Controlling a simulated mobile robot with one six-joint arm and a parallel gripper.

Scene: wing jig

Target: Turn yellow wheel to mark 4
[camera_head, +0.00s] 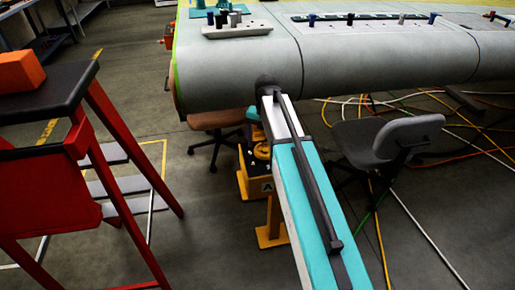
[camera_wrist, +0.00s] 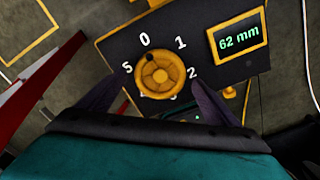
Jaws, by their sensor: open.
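The yellow wheel (camera_wrist: 160,77) sits on a dark panel (camera_wrist: 112,50) in the wrist view. Marks 0, 1, 2 and 5 show around it. The marks at its lower edge are mostly hidden, and I cannot read mark 4. A dark spot on the wheel's rim lies near mark 0. My gripper (camera_wrist: 160,82) is open, with one dark finger on each side of the wheel; I cannot tell whether either touches it. In the head view the wheel (camera_head: 262,151) shows small, partly hidden behind my arm, on a yellow stand (camera_head: 267,236).
A yellow-framed display (camera_wrist: 238,36) reading 62 mm is on the panel. In the head view, the grey wing (camera_head: 230,65) overhangs the stand. A red step frame (camera_head: 45,190) stands left, a grey chair (camera_head: 385,140) right. Cables cross the floor at right.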

